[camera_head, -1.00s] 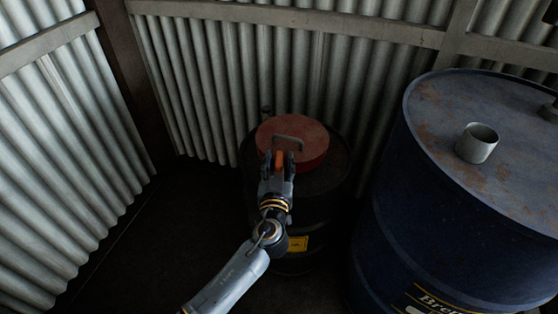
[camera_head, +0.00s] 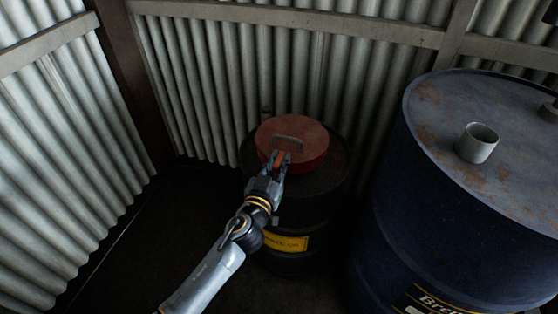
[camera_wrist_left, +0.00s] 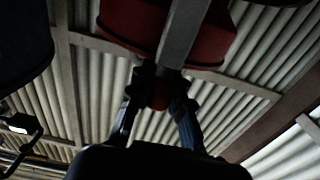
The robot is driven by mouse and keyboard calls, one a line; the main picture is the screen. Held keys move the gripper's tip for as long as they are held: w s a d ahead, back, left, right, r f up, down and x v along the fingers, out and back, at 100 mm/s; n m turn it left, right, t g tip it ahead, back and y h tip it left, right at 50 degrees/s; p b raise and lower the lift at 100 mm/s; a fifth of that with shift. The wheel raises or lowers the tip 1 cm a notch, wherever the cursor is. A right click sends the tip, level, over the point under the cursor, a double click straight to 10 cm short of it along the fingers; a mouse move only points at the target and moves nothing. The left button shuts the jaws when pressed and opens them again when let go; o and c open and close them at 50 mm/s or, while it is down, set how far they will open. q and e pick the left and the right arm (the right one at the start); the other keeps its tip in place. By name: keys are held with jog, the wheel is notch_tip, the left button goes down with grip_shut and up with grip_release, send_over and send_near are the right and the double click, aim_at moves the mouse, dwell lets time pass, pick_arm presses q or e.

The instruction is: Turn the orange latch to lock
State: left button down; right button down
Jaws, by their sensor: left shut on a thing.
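The orange latch (camera_head: 279,157) sits at the front edge of a round red lid (camera_head: 300,138) with a metal handle, on top of a dark barrel (camera_head: 325,190). My left gripper (camera_head: 278,164) is shut on the latch, with its fingers on either side of it. The fingers partly hide the latch. My right gripper is not in view.
A large blue drum (camera_head: 400,190) with a grey cup-like piece (camera_head: 477,143) on top stands close on the right. Corrugated metal walls (camera_head: 60,150) enclose the left and back. The dark floor left of the barrel looks clear.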

pick_arm(q)
jog(key=c, duration=1.3)
grip_release()
jog(key=shift+o, duration=0.4)
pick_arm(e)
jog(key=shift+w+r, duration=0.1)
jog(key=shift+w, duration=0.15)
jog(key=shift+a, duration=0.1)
pick_arm(q)
jog(key=v, duration=1.2)
